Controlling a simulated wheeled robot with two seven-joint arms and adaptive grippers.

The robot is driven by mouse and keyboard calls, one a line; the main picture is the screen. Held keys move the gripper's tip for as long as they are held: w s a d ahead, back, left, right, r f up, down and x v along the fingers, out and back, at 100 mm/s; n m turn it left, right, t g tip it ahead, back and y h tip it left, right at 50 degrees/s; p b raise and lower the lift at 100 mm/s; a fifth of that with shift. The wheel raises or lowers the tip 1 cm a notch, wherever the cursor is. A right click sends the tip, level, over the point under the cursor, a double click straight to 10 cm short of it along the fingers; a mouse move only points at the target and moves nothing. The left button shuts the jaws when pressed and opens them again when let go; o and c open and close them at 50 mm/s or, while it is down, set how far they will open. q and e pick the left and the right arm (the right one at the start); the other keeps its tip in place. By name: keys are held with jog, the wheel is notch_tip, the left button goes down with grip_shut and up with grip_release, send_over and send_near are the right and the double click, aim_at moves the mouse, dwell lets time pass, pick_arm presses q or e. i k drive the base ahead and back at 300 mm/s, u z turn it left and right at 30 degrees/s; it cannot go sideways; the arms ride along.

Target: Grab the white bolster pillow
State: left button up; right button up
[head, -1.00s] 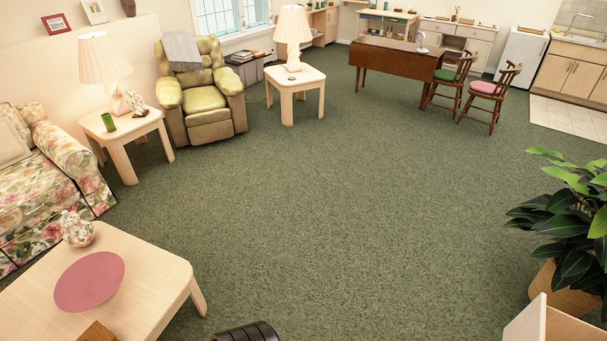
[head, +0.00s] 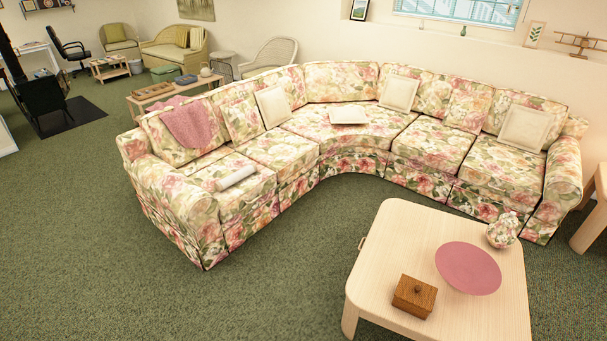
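The white bolster pillow (head: 236,177) is a small white roll. It lies on the seat of the floral sectional sofa (head: 204,222), on the left arm of the sofa's curve, near its front edge. It rests in the open, with nothing on top of it. Neither of my grippers shows in the head view, and both are well away from the pillow in the picture.
Square cushions and a pink throw (head: 192,124) lie on the sofa. Green carpet (head: 110,245) is clear at the left and front.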

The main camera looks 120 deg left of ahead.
aim_at(223, 184)
jog(key=u, duration=4.65)
jog(key=i, duration=3)
jog(key=z, duration=2)
jog(key=i, duration=0.45)
jog(key=u, duration=0.5)
